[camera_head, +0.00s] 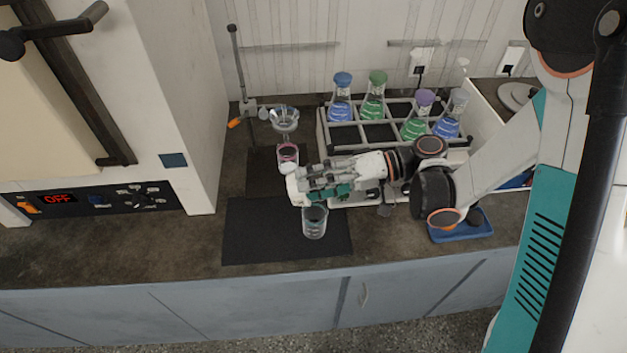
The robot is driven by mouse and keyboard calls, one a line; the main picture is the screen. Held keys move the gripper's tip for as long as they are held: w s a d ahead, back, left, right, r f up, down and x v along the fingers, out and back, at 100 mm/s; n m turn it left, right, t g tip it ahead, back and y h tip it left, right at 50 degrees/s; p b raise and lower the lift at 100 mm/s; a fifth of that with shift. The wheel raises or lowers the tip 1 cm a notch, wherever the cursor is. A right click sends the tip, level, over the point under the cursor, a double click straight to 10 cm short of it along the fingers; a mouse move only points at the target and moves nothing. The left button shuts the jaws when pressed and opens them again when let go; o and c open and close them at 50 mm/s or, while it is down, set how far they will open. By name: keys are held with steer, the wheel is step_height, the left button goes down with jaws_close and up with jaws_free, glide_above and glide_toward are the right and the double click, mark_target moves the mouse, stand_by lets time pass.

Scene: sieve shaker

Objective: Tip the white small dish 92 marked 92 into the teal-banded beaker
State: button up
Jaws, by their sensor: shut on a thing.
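The teal-banded beaker (315,228) stands upright on the dark mat at the front of the counter. My gripper (304,187) reaches in from the right, just above and behind that beaker. It is shut on a small white dish (294,193) at its fingertips. The dish looks tilted and lies above the beaker's back left rim. Its marking is too small to read, and the fingers hide part of it. I cannot tell what is in the dish or whether anything is falling from it.
Behind my gripper a pink-banded vessel (288,152) stands under a glass funnel (285,118) on a stand (238,70). A rack (345,135) holds several coloured flasks. A blue tray (460,228) lies at right. The dark mat (255,235) is clear left of the beaker.

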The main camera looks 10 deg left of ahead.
steer(key=h+p, duration=0.1)
steer(key=p, duration=0.1)
steer(key=a+r+h+p, duration=0.1)
steer(key=shift+s+r+t+p, duration=0.15)
steer(key=shift+t+p, duration=0.15)
steer(key=shift+p, duration=0.05)
steer(key=shift+s+a+r+h+p, duration=0.15)
steer(key=shift+a+h+p, duration=0.3)
steer(key=shift+h+p, duration=0.65)
steer(key=shift+t, duration=0.3)
